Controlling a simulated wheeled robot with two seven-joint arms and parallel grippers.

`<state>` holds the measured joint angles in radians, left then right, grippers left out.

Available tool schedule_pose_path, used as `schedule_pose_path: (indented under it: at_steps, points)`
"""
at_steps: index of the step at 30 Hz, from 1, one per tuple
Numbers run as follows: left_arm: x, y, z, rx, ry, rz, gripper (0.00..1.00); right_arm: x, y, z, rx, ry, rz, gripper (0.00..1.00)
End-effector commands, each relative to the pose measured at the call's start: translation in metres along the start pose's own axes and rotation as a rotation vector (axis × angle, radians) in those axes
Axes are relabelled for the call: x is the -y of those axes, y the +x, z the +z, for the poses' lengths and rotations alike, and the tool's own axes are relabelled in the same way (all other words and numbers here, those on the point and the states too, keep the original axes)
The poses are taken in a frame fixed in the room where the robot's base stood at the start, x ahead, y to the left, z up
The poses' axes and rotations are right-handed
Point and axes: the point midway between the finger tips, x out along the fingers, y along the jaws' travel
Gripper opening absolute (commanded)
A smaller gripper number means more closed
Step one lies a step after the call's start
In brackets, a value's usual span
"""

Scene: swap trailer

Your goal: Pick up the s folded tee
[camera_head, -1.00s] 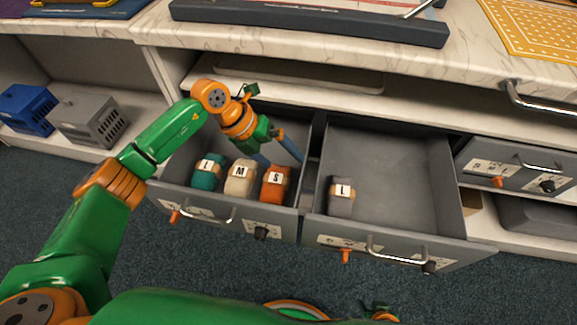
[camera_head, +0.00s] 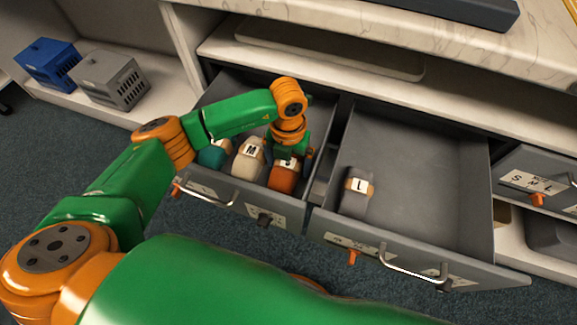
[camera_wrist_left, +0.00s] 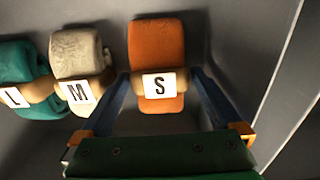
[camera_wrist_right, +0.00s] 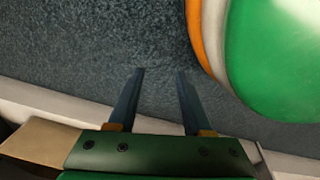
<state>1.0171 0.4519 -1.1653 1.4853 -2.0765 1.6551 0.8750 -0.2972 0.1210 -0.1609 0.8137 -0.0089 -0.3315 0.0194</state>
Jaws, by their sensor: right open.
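The orange folded tee with the S label (camera_head: 283,178) lies in the left open drawer, at the right end of a row of tees. It also shows whole in the left wrist view (camera_wrist_left: 156,50). My left gripper (camera_head: 291,156) is down over it in the drawer. In the left wrist view its blue fingers (camera_wrist_left: 160,76) are apart, one on each side of the orange tee's near end. I cannot tell whether they touch it. My right gripper (camera_wrist_right: 160,72) is open and empty over the dark carpet.
The cream M tee (camera_head: 248,163) lies close to the left finger; the teal L tee (camera_head: 212,154) is beyond it. A grey L tee (camera_head: 356,192) sits in the right open drawer (camera_head: 425,180). The drawer wall (camera_wrist_left: 285,85) is right of the fingers.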

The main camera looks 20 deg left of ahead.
Motion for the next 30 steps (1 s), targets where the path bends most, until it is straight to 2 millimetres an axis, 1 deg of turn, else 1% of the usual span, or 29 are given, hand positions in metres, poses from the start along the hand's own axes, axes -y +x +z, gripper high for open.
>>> schedule_pose_path:
  at_steps: [1, 2, 3, 5, 6, 8, 9, 14, 16, 17, 20, 21, 24, 27, 30]
  points:
    - [0.0, 0.0, 0.0, 0.0, 0.0, 0.0, 0.84, 0.0, 0.0, 0.0, 0.0, 0.0, 0.0, 0.5]
    - [0.0, 0.0, 0.0, 0.0, 0.0, 0.0, 0.76, 0.0, 0.0, 0.0, 0.0, 0.0, 0.0, 0.5]
    - [0.0, 0.0, 0.0, 0.0, 0.0, 0.0, 0.65, 0.0, 0.0, 0.0, 0.0, 0.0, 0.0, 0.5]
    - [0.0, 0.0, 0.0, 0.0, 0.0, 0.0, 0.49, 0.0, 0.0, 0.0, 0.0, 0.0, 0.0, 0.5]
    - [0.0, 0.0, 0.0, 0.0, 0.0, 0.0, 0.38, 0.0, 0.0, 0.0, 0.0, 0.0, 0.0, 0.5]
    - [0.0, 0.0, 0.0, 0.0, 0.0, -0.001, 0.22, 0.0, 0.0, 0.0, 0.0, 0.0, 0.0, 0.5]
    - [0.0, -0.001, 0.0, 0.0, 0.0, -0.001, 0.16, 0.0, 0.0, 0.0, 0.0, 0.0, 0.0, 0.5]
    - [0.0, -0.001, 0.0, 0.0, 0.0, -0.001, 0.16, 0.0, 0.0, 0.0, 0.0, 0.001, 0.001, 0.5]
    - [0.0, -0.006, 0.001, 0.002, 0.0, -0.001, 0.16, -0.001, -0.002, -0.001, -0.002, 0.001, 0.001, 0.5]
    - [0.0, -0.011, 0.001, 0.002, 0.0, -0.002, 0.16, -0.001, -0.004, -0.001, -0.004, 0.001, 0.001, 0.5]
    - [0.0, -0.038, 0.001, 0.004, 0.001, -0.001, 0.16, -0.006, -0.008, 0.008, 0.005, -0.001, 0.008, 0.5]
    - [0.0, -0.05, 0.001, 0.005, 0.001, -0.002, 0.16, -0.007, -0.01, 0.011, 0.006, -0.001, 0.01, 0.5]
    - [0.0, -0.075, 0.001, 0.005, 0.0, -0.001, 0.16, -0.011, -0.013, 0.017, 0.007, -0.001, 0.014, 0.5]
    - [0.0, -0.092, 0.001, 0.003, -0.001, -0.001, 0.16, -0.011, -0.015, 0.019, 0.008, -0.002, 0.015, 0.5]
    - [0.0, -0.1, 0.0, 0.001, -0.001, -0.001, 0.16, -0.011, -0.016, 0.021, 0.009, -0.002, 0.014, 0.5]
